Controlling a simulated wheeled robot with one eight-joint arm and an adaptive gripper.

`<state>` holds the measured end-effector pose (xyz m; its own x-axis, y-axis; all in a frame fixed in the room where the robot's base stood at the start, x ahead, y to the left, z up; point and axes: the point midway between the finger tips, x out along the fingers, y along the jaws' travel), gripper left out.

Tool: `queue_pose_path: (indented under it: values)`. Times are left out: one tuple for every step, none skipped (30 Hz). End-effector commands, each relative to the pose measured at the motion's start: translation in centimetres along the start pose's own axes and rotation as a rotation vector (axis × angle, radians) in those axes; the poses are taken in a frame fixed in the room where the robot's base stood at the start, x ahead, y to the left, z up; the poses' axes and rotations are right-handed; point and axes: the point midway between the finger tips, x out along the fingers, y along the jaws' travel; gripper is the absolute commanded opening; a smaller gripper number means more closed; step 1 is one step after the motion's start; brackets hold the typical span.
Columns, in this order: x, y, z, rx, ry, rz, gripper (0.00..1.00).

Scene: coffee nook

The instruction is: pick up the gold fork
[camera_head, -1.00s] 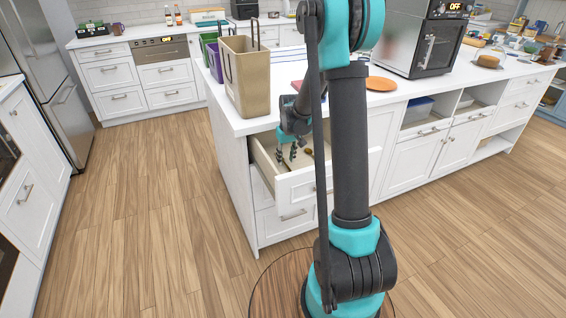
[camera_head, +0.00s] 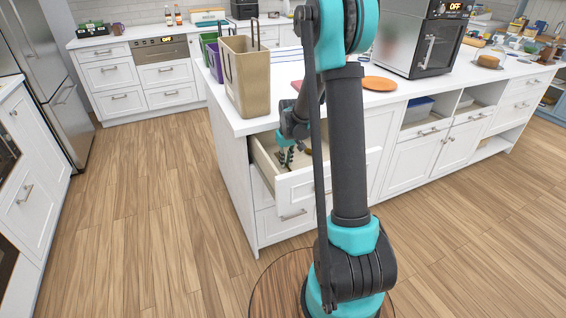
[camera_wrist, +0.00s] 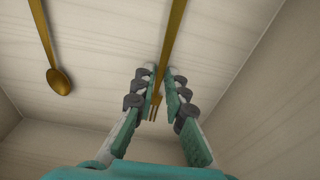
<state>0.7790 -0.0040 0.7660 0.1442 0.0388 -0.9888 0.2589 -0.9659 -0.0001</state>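The gold fork (camera_wrist: 173,42) lies in the open drawer. In the wrist view its tines point down between my fingers and its handle runs up out of the top edge. My gripper (camera_wrist: 160,72) reaches down into the drawer with one finger on each side of the fork. The fingers are partly closed, with a narrow gap still showing beside the fork. I cannot tell whether either finger touches it. In the head view my gripper (camera_head: 287,158) shows inside the drawer, and the fork cannot be made out there.
A gold spoon (camera_wrist: 60,82) lies left of the fork on the drawer floor. The drawer's walls (camera_head: 263,165) stand close around my gripper. A tan bin (camera_head: 250,85) stands on the counter (camera_head: 232,122) above. The wood floor to the left is clear.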

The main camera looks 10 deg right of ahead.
Motion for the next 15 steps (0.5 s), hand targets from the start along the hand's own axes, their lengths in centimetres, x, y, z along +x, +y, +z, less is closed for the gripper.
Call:
queue_pose_path:
  values:
    - [0.00, 0.01, 0.00, 0.000, 0.000, 0.000, 0.03]
    - [0.00, 0.01, 0.00, 0.000, 0.000, 0.000, 0.00]
    - [0.00, 0.01, 0.00, 0.000, 0.000, 0.000, 0.00]
    - [0.00, 0.01, 0.00, 0.000, 0.000, 0.000, 0.00]
    - [0.00, 0.01, 0.00, 0.000, 0.000, 0.000, 0.00]
    - [0.00, 0.01, 0.00, 0.000, 0.000, 0.000, 0.00]
    - [0.00, 0.01, 0.00, 0.000, 0.000, 0.000, 0.00]
    - [-0.01, 0.01, 0.00, 0.000, 0.000, 0.000, 0.00]
    - [-0.01, 0.01, 0.00, 0.000, 0.000, 0.000, 0.00]
    - [-0.01, 0.01, 0.00, 0.000, 0.000, 0.000, 0.00]
    - [-0.01, 0.00, 0.00, 0.000, 0.000, 0.000, 0.00]
    - [-0.03, 0.00, -0.01, 0.000, 0.000, 0.000, 0.00]
    - [-0.08, 0.00, -0.01, 0.000, 0.000, 0.000, 0.00]
    - [-0.15, 0.00, -0.02, 0.000, 0.000, 0.000, 0.00]
    - [-0.30, 0.00, -0.03, 0.000, 0.000, 0.000, 0.00]
